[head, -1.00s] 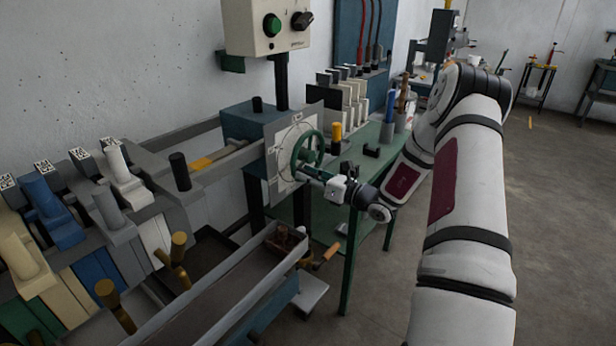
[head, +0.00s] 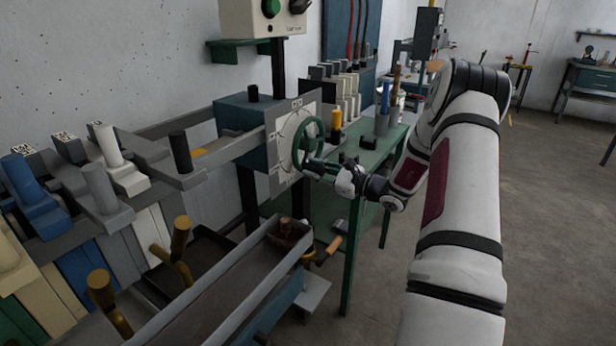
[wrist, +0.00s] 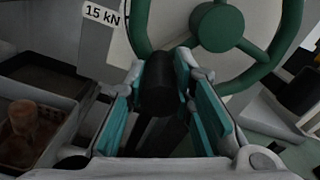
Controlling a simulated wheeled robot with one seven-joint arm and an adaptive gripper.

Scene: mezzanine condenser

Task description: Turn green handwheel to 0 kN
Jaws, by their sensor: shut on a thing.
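The green handwheel (head: 307,143) stands upright in front of a pale dial plate (head: 284,150). Its hub (wrist: 220,28) and rim fill the top of the wrist view. A dark cylindrical handle (wrist: 159,85) is between the teal finger pads of my gripper (wrist: 178,95), which is shut on it. In the head view my gripper (head: 314,168) is at the lower part of the wheel and partly covers it. The dial's other markings are too small to read in the head view.
A long grey trough (head: 235,285) lies in front and to the left. Levers and a control box (head: 266,15) stand at left and above. Floor is free on the right.

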